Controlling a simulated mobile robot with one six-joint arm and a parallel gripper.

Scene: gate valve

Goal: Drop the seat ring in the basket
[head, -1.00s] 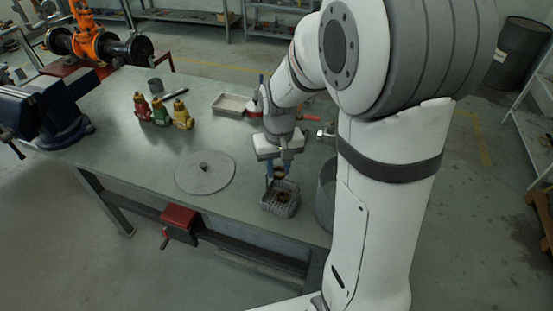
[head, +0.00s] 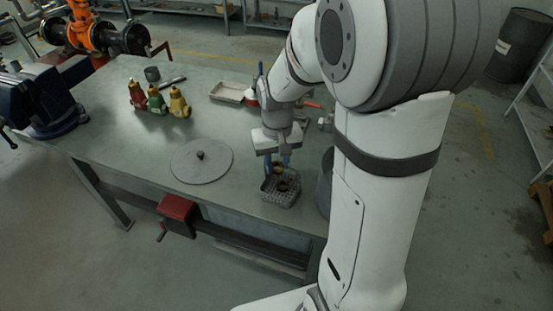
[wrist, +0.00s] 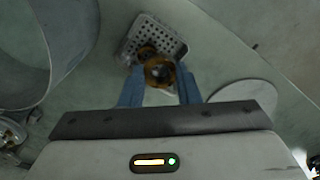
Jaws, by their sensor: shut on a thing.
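The seat ring (wrist: 159,73), a brownish, bronze-like ring, is between the two blue fingers of my gripper (wrist: 160,78) in the wrist view. My gripper is shut on it. Whether the ring touches the basket cannot be told.
A grey cylindrical container (head: 325,182) stands close right of the basket. Red, green and yellow small valves (head: 160,102), a pale tray (head: 228,92) and a blue vise (head: 45,105) are farther off.

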